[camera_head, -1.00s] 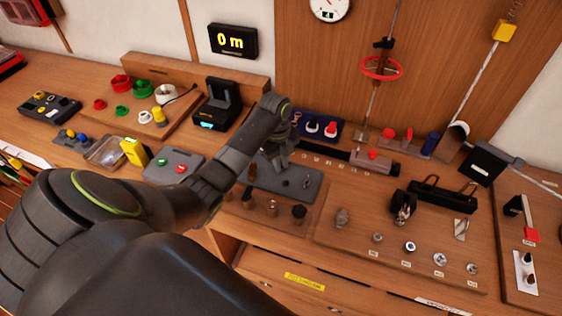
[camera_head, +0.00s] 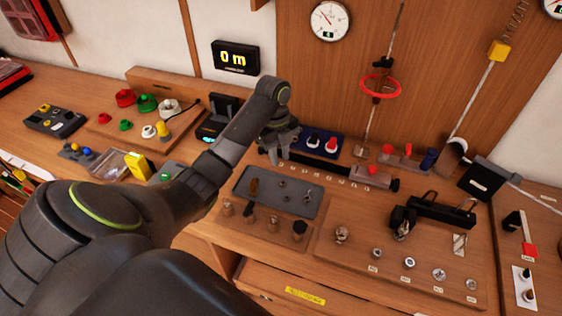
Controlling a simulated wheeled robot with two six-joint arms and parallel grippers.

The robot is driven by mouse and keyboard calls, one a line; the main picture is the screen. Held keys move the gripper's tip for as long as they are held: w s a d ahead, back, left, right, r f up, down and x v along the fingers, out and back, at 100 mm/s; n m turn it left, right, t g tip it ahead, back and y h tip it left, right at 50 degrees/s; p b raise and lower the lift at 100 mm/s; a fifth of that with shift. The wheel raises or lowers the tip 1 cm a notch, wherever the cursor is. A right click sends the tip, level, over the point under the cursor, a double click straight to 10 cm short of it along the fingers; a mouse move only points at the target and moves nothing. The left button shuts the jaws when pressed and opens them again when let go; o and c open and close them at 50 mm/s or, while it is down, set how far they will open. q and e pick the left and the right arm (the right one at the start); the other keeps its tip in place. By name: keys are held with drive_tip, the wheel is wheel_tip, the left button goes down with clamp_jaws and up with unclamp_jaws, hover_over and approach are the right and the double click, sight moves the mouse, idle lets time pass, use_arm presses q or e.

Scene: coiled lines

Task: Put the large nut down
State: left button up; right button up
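My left gripper (camera_head: 277,154) is over the bench behind the grey mat (camera_head: 262,204), pointing down. Its fingertips are small and dark; I cannot tell whether they are apart or hold anything. On the mat are small metal pieces (camera_head: 283,184), a brown upright piece (camera_head: 254,187) and a small piece at its right (camera_head: 307,195). Several nut-like metal pieces (camera_head: 410,262) stand in a labelled row at the front right. The labels are too small to read, and I cannot tell which piece is the large nut. My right gripper is not in view.
Behind the gripper is a blue holder (camera_head: 318,142) with red and white tops. Several dark-topped pegs (camera_head: 299,230) stand in front of the mat. My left arm hides part of the bench's left.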

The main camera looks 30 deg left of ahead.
use_arm(q)
drive_tip(key=shift+a+r+p, duration=0.15)
drive_tip(key=shift+r+p, duration=0.7)
drive_tip(key=shift+r, duration=0.5)
